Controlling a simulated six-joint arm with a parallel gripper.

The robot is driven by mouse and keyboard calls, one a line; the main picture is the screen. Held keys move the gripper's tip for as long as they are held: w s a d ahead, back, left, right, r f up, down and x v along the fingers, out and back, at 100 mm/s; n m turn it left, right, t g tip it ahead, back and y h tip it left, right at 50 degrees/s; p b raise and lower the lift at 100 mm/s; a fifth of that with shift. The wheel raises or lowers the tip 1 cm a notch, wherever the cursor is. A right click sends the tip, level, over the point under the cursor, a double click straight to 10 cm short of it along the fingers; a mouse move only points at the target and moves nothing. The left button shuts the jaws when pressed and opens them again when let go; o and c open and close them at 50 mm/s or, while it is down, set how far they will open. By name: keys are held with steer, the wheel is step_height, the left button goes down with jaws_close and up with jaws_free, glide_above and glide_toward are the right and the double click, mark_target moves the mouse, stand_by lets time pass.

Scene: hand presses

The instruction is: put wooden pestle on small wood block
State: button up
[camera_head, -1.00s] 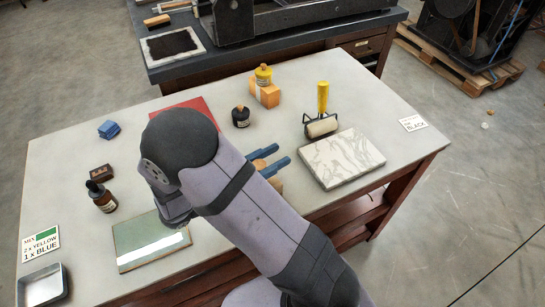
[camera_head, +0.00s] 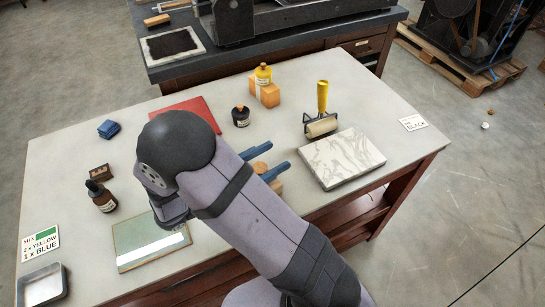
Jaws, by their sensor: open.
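My gripper (camera_head: 280,155) has two blue fingers that stand apart, open, over the middle of the table. A tan wooden piece (camera_head: 260,167), probably the wooden pestle, shows between the fingers, with a gap visible around it. More tan wood (camera_head: 277,187) shows just below the lower finger; my arm hides much of it, and I cannot tell whether it is the same piece. An orange-tan wood block (camera_head: 267,96) stands at the back of the table with a yellow-labelled bottle (camera_head: 263,76) at it. I cannot tell which block is the small one.
A marble slab (camera_head: 341,158) and a yellow-handled roller (camera_head: 322,115) lie to the right. A black bottle (camera_head: 240,117) and a red sheet (camera_head: 190,109) are behind my arm. A green plate (camera_head: 145,242), dropper bottle (camera_head: 101,198), brown block (camera_head: 98,172) and metal tray (camera_head: 42,286) are left.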

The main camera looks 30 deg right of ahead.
steer(key=s+a+b, duration=0.1)
steer(key=a+b, duration=0.1)
steer(key=a, duration=0.9)
steer(key=shift+s, duration=0.35)
steer(key=s+d+r+m+g+y+p, duration=0.3)
steer(key=d+r+m+g+y+p, duration=0.1)
steer(key=d+m+g+y+p, duration=0.3)
steer(key=s+a+f+m+t+y+p, duration=0.2)
steer(key=s+f+m+t+y+p, duration=0.1)
steer(key=m+y, duration=0.7)
steer(key=shift+s+f+m+t+y+p, duration=0.35)
steer(key=shift+s+m+t, duration=0.25)
steer(key=shift+s+m, duration=0.5)
